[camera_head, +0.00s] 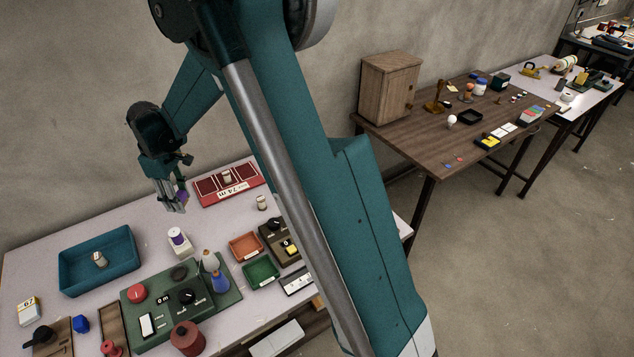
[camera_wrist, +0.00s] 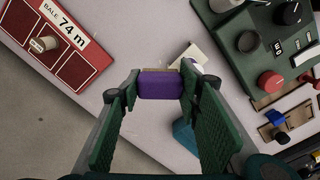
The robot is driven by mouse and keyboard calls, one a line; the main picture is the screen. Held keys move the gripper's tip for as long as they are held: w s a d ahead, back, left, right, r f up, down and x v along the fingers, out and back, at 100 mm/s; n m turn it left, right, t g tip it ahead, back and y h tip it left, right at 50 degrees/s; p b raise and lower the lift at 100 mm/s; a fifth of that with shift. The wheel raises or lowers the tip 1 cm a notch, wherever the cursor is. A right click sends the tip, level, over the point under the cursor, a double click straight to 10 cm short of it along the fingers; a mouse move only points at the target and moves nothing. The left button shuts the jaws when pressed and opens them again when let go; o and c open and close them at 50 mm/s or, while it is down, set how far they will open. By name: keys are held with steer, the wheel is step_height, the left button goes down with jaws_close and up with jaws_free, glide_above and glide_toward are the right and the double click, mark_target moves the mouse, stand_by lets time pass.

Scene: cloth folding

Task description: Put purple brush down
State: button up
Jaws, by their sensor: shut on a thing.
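The purple brush (camera_wrist: 161,86) is between the fingertips of my gripper (camera_wrist: 158,88) in the wrist view, with a tan strip along its far edge. My gripper is shut on it. In the head view my gripper (camera_head: 174,205) hangs over the back part of the near light table (camera_head: 130,219), and a small bit of the purple brush (camera_head: 182,196) shows between the fingers. The brush appears to be held above the table; the exact height is hard to tell.
A red tray marked 74 m (camera_head: 229,186) lies right of my gripper. A white block with a purple-banded spool (camera_head: 179,241) stands just in front. A teal bin (camera_head: 99,261) is at left, a green control panel (camera_head: 180,299) in front. Light tabletop left of my gripper is clear.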

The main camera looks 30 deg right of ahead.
steer(key=w+d+m, duration=0.3)
steer(key=d+m, duration=0.2)
steer(key=d, duration=2.7)
steer(key=s+d+m, duration=0.2)
steer(key=s+d, duration=0.1)
steer(key=d, duration=0.9)
steer(key=s+d+m, duration=0.3)
steer(key=s+d, duration=0.1)
steer(key=d, duration=0.8)
steer(key=shift+d+f+p, duration=0.15)
steer(key=shift+f+p, duration=0.2)
steer(key=shift+f, duration=2.15)
steer(key=shift+f, duration=0.1)
steer(key=shift+f+b, duration=0.5)
steer(key=shift+f, duration=2.55)
steer(key=shift+f+b, duration=0.35)
steer(key=shift+f, duration=1.5)
